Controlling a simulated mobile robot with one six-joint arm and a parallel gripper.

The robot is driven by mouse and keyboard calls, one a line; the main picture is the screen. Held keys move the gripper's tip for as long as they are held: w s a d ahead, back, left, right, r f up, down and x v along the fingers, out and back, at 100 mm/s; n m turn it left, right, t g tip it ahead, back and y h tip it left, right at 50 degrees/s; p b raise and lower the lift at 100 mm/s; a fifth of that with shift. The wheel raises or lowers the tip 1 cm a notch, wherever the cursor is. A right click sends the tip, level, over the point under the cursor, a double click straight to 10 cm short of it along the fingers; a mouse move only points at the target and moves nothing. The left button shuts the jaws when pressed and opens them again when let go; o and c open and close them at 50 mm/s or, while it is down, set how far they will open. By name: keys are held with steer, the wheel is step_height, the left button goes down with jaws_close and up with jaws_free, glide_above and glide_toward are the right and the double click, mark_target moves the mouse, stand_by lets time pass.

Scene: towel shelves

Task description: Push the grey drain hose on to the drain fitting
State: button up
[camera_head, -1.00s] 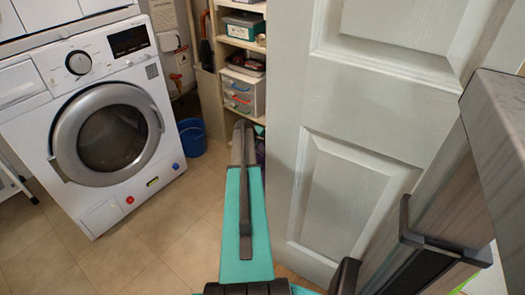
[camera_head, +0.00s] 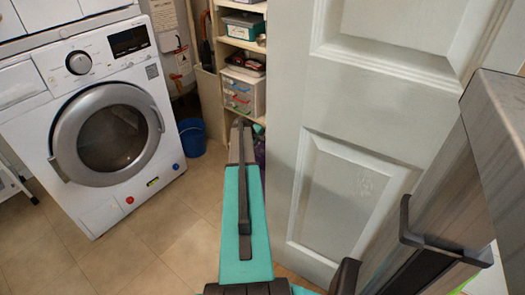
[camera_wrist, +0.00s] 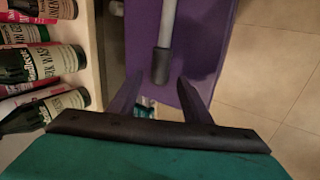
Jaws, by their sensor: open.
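In the wrist view my gripper (camera_wrist: 160,78) has its two dark fingers apart, with nothing between them that it is shut on. A grey tube with a dark end sleeve (camera_wrist: 162,62) lies ahead of the fingertips, in line with the gap, against a purple surface (camera_wrist: 208,42). It may be the drain hose, but I cannot tell for sure. No drain fitting can be made out in either view. The white washing machine (camera_head: 50,135) stands at the left in the head view, its round door shut.
Several dark bottles (camera_wrist: 40,64) lie on a shelf left of my gripper. In the head view, shelves (camera_head: 246,44) with a drawer box (camera_head: 243,93) stand at the back. A blue bucket (camera_head: 192,138) is beside the washer. A white panelled door (camera_head: 345,185) fills the right. Tiled floor (camera_head: 160,235) is clear.

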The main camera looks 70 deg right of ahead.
steer(key=p+v, duration=0.1)
steer(key=v, duration=1)
steer(key=shift+r+p, duration=0.15)
steer(key=shift+p, duration=0.25)
steer(key=shift+w, duration=0.15)
steer(key=w+a+f+n+y, duration=0.1)
steer(key=w+a+f, duration=0.4)
steer(key=a, duration=0.8)
steer(key=w+a+f+y, duration=0.25)
steer(key=a+f, duration=0.55)
steer(key=a, duration=0.5)
steer(key=w+a+f+n, duration=0.1)
steer(key=w+a+f, duration=0.4)
steer(key=a, duration=0.8)
steer(key=s+a+f+y, duration=0.1)
steer(key=s+a+f, duration=0.2)
steer(key=a, duration=0.6)
steer(key=s+a+f+y, duration=0.15)
steer(key=a+f, duration=0.25)
steer(key=a, duration=0.4)
steer(key=s+a+f+n+g, duration=0.1)
steer(key=s+a+f+g, duration=0.1)
steer(key=s+a, duration=1.2)
steer(key=a+g, duration=0.1)
steer(key=a, duration=0.1)
steer(key=shift+s+a+f, duration=0.4)
